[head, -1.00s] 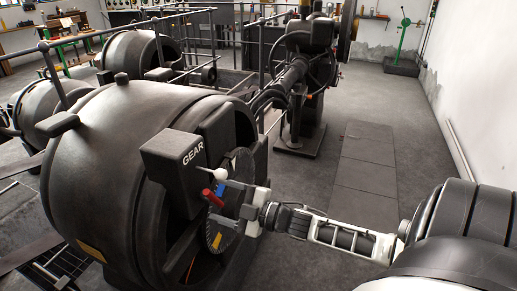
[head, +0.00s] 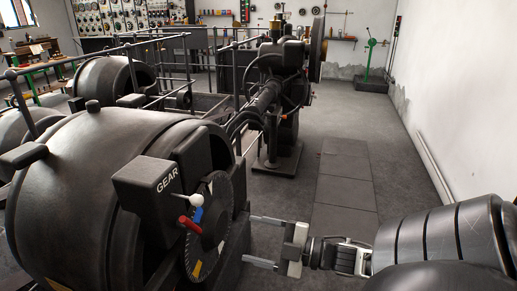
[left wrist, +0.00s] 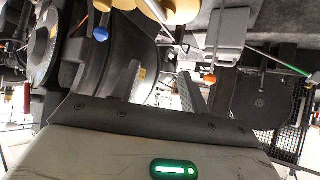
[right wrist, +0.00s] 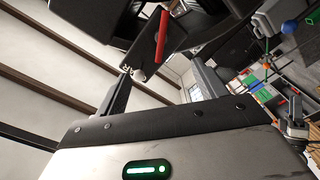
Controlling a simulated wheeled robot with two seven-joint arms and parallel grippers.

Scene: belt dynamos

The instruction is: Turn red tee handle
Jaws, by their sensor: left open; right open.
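The red tee handle (head: 189,225) sticks out from the front of the black machine, below the box marked GEAR, in the head view. A blue handle (head: 197,214) and a white knob (head: 196,201) sit just above it, in front of a dark dial (head: 215,222). My right gripper (head: 248,238) is open and empty, to the right of the dial and apart from the handle. In the right wrist view a red bar (right wrist: 161,38) shows beyond the open fingers. My left gripper (left wrist: 160,82) is open in the left wrist view and outside the head view.
The large black machine housing (head: 90,195) fills the left. Metal railings (head: 130,40) run behind it, and another machine (head: 275,100) stands at the back. The floor (head: 345,190) to the right is clear up to the white wall (head: 440,90).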

